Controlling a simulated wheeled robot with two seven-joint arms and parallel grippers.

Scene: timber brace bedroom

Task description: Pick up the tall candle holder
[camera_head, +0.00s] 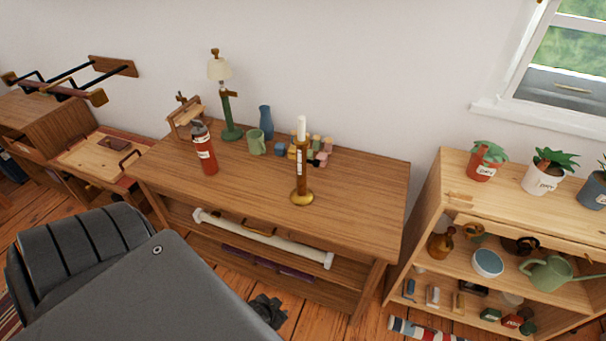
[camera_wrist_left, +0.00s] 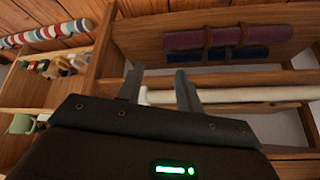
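The tall candle holder (camera_head: 301,196) stands upright on the wooden table (camera_head: 355,190), toward its right half. It has a round brass base, a brass stem with a pale label, and a white candle on top. My left gripper (camera_head: 268,310) shows low in the head view, in front of the table and below its top, well apart from the candle holder. In the left wrist view its two fingers (camera_wrist_left: 159,80) are spread with nothing between them. The candle holder does not show in the left wrist view. My right gripper is in neither view.
On the table, a red extinguisher-like cylinder (camera_head: 204,150), green lamp (camera_head: 231,132), green mug (camera_head: 255,143), blue vase (camera_head: 266,122) and colored blocks (camera_head: 322,156) stand left of or behind the holder. A shelf (camera_head: 430,215) with plants stands right. The tabletop's right end is bare.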

